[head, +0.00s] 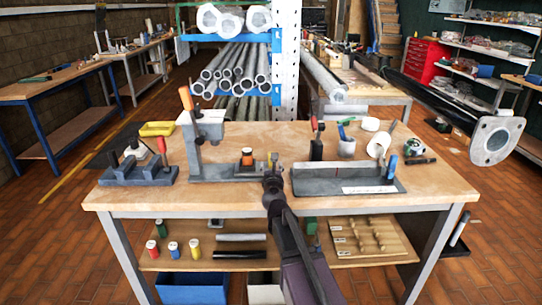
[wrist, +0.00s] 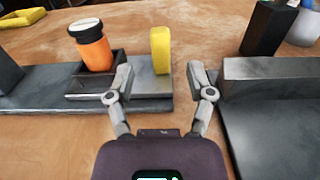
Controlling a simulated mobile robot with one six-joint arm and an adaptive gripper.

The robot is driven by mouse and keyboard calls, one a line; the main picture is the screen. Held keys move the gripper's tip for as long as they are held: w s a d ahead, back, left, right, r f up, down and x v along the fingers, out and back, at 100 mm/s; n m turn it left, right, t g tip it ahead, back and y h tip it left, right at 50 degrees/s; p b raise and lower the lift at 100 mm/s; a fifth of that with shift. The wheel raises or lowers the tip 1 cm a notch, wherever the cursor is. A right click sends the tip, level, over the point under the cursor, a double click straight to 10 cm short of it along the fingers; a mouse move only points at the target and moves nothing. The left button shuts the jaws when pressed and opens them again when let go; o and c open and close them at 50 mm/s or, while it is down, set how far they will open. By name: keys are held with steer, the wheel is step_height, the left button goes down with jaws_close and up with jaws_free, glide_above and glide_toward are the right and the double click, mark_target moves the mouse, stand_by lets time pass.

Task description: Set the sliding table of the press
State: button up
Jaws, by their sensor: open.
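The grey press (head: 205,128) with an orange lever stands on the bench, left of centre. Its flat grey base (wrist: 148,82) runs right towards my gripper. On it sits a dark square holder (wrist: 96,86) with an orange cylinder (wrist: 95,54) with a black and white cap; the cylinder also shows in the head view (head: 247,158). A yellow upright tab (wrist: 160,50) stands at the base's right end. My gripper (wrist: 160,82) is open and empty, its fingers either side of the tab's line. The tab appears just beyond the fingertips; contact cannot be told.
A grey tray-like fixture (head: 345,179) lies close right of my gripper, with a black block (wrist: 266,28) behind it. A grey fixture with a red handle (head: 140,172) stands left of the press. Bare wood (head: 225,200) lies along the bench's front edge.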

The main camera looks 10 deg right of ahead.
steer(key=w, duration=0.2)
steer(key=w+d, duration=0.1)
steer(key=w, duration=0.5)
steer(key=shift+d, duration=0.3)
jaws_close()
